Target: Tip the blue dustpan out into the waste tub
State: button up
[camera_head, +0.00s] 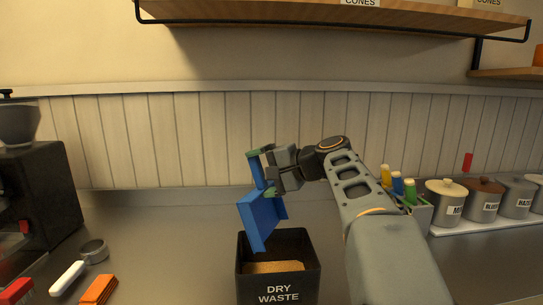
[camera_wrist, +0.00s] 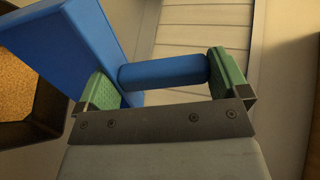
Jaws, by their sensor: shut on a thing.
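The blue dustpan (camera_head: 262,218) is held in the air over the waste tub, steeply tilted with its pan hanging downward. In the wrist view its handle (camera_wrist: 163,72) lies between the green finger pads, and the back of its pan (camera_wrist: 65,45) is at upper left. My gripper (camera_head: 262,172) is shut on the handle. The black waste tub (camera_head: 278,292), labelled DRY WASTE, stands on the counter just below the pan. Tan crumbs (camera_head: 274,267) lie inside it, also visible in the wrist view (camera_wrist: 14,85). Whether anything is still in the pan cannot be seen.
Left of the tub are a white-handled tool (camera_head: 67,278), an orange brush (camera_head: 98,290) and a metal ring (camera_head: 93,250). A dark machine (camera_head: 45,190) stands far left. Lidded wells (camera_head: 447,202) line the right. A shelf (camera_head: 330,14) hangs above.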

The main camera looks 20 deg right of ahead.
aim_at(251, 168)
jog(key=w+a+g+h+p, duration=0.2)
jog(key=p, duration=0.5)
jog(key=shift+w+a, duration=0.4)
jog(key=w+a+f+g+h+p, duration=0.2)
jog(key=f+g+h+p, duration=0.1)
jog(key=p, duration=0.5)
jog(key=w+a+f+g+h+p, duration=0.2)
jog(key=w+f+g+h+p, duration=0.1)
jog(key=f+p, duration=0.5)
jog(key=shift+w+a+g+h+p, duration=0.35)
jog(key=shift+g+h+p, duration=0.45)
jog(key=shift+g, duration=0.5)
